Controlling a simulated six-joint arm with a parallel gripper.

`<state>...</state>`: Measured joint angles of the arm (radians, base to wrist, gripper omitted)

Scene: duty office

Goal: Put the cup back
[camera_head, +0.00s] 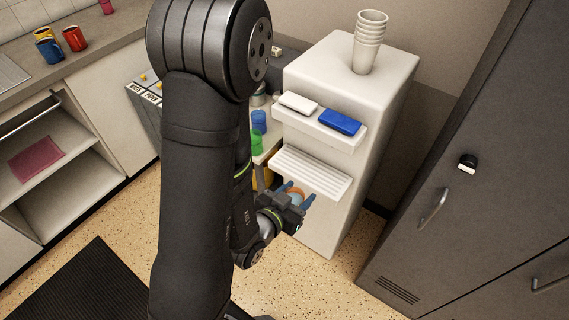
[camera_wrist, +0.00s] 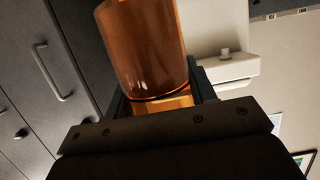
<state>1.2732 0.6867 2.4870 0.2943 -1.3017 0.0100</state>
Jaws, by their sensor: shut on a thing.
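An orange-brown see-through cup (camera_wrist: 143,45) fills the upper middle of the wrist view. My gripper (camera_wrist: 160,97) is shut on it, with a dark finger on each side. In the head view my gripper (camera_head: 296,197) is in front of the white dispenser, just below its slatted tray (camera_head: 310,172). I cannot tell whether the cup touches the dispenser. A stack of pale cups (camera_head: 370,45) stands on the dispenser's top.
The white dispenser (camera_head: 350,90) has an upper ledge with a white block (camera_head: 298,103) and a blue block (camera_head: 339,122). Grey lockers (camera_head: 470,170) stand at right. Mugs, one red (camera_head: 74,38), stand on the left counter. Speckled floor lies open before the dispenser.

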